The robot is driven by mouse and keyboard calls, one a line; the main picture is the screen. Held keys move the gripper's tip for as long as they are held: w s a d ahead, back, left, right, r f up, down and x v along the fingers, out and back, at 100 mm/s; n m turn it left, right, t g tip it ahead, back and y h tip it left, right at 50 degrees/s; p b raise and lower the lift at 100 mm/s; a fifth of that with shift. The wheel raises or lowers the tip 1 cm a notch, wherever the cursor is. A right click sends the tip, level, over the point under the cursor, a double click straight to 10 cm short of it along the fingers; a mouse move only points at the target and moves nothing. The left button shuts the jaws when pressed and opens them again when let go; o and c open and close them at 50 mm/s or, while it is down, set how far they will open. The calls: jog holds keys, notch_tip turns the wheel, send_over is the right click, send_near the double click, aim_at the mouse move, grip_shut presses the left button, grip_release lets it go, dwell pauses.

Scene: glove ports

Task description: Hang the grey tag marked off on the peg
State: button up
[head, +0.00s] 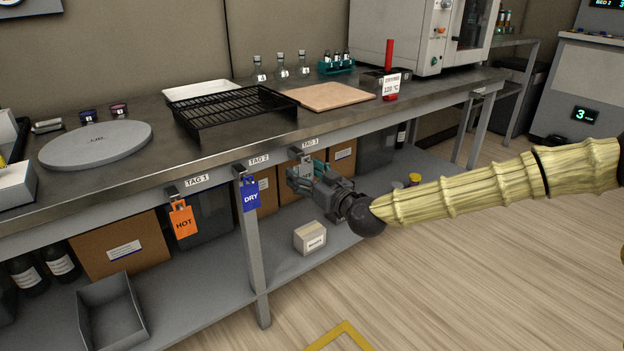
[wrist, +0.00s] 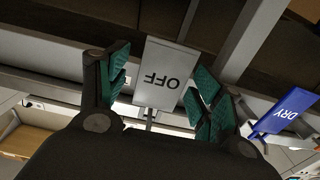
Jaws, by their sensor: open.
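The grey tag marked OFF (wrist: 166,75) shows upside down in the wrist view, between the two teal-padded fingers of my gripper (wrist: 163,68). The fingers are open, with a gap on each side of the tag. A thin stem (wrist: 149,119) shows at the tag's lower edge in that view; the exact contact is hard to see. In the head view my gripper (head: 306,172) is at the bench's front edge, under the TAG 3 label (head: 310,143), and mostly hides the grey tag and whatever holds it.
The orange HOT tag (head: 183,220) hangs under TAG 1, and the blue DRY tag (head: 250,194) hangs under TAG 2, close beside my gripper. A bench leg (head: 253,250) stands below TAG 2. A small box (head: 310,238) sits on the lower shelf. The floor in front is clear.

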jog(key=shift+c, duration=0.2)
jog(key=c, duration=1.1)
jog(key=shift+o, duration=0.2)
jog(key=shift+r+p, duration=0.3)
jog(key=shift+r, duration=0.05)
jog(key=shift+s+d, duration=0.1)
jog(key=shift+s, duration=0.05)
jog(key=shift+s+d, duration=0.35)
jog(key=shift+s, duration=0.2)
jog(key=shift+f, duration=0.1)
jog(key=shift+s+d, duration=0.15)
